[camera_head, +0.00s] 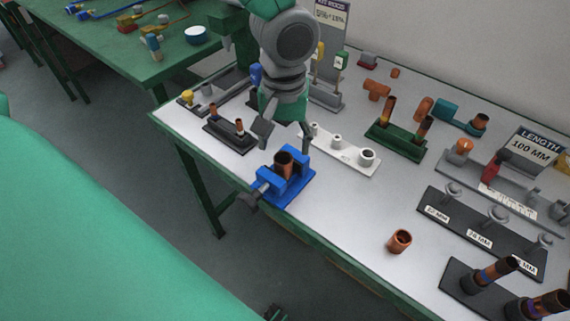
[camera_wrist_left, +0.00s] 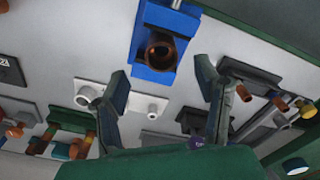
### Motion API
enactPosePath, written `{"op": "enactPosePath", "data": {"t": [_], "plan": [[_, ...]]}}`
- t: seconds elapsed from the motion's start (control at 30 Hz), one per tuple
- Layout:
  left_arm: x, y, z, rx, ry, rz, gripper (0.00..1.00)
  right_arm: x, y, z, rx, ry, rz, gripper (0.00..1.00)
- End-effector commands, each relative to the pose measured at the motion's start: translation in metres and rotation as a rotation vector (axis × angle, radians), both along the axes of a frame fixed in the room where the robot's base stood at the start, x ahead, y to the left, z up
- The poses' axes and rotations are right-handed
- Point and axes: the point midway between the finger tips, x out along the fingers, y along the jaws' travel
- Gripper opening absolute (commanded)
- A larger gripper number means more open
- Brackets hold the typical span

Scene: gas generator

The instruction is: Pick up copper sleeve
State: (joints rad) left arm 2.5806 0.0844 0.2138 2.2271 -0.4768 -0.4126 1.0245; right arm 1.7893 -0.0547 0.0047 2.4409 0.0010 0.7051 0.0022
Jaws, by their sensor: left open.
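A short copper sleeve (camera_head: 399,241) lies loose on the white table top near its front edge, with its open end showing. Another copper tube (camera_head: 284,163) stands in a blue vise (camera_head: 297,184); it also shows in the left wrist view (camera_wrist_left: 160,53). I cannot tell which of the two is the task's sleeve. My left gripper (camera_head: 284,138) is open and empty, pointing down above and just behind the vise. In the left wrist view its fingers (camera_wrist_left: 161,78) are spread apart, with the vise beyond them.
A white stand (camera_head: 345,152) with pegs sits behind the vise, and a dark stand (camera_head: 229,135) to its left. Green and grey fixtures holding copper fittings crowd the back and right. The table top between the vise and the loose sleeve is clear.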

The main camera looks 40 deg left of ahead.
Motion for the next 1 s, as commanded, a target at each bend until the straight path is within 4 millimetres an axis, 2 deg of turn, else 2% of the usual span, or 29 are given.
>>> {"op": "enactPosePath", "data": {"t": [0.1,0.23,0.53,0.57,0.6,0.7,1.0], "plan": [[-0.001,0.0,-0.023,0.0,0.007,0.0,0.57,0.0,0.0,-0.007,0.0,0.0,0.0,0.4],[-0.001,0.001,-0.039,0.001,0.004,0.0,0.57,0.0,0.0,-0.01,0.0,0.0,0.0,0.4],[-0.001,0.0,-0.043,0.0,-0.001,0.001,0.57,0.0,0.0,-0.01,0.0,0.0,0.0,0.4],[-0.001,0.0,-0.043,0.0,-0.001,0.001,0.5,0.0,0.0,-0.01,0.0,0.0,0.0,0.4],[-0.001,0.0,-0.043,0.0,-0.001,0.001,0.36,0.0,0.0,-0.01,0.0,0.0,0.0,0.4],[0.0,0.0,-0.043,0.0,0.0,0.001,0.04,0.0,0.0,-0.01,0.0,0.0,0.0,0.4],[0.0,0.0,-0.041,0.0,-0.001,0.001,0.04,0.0,0.0,-0.01,0.0,0.0,0.0,0.4]]}}
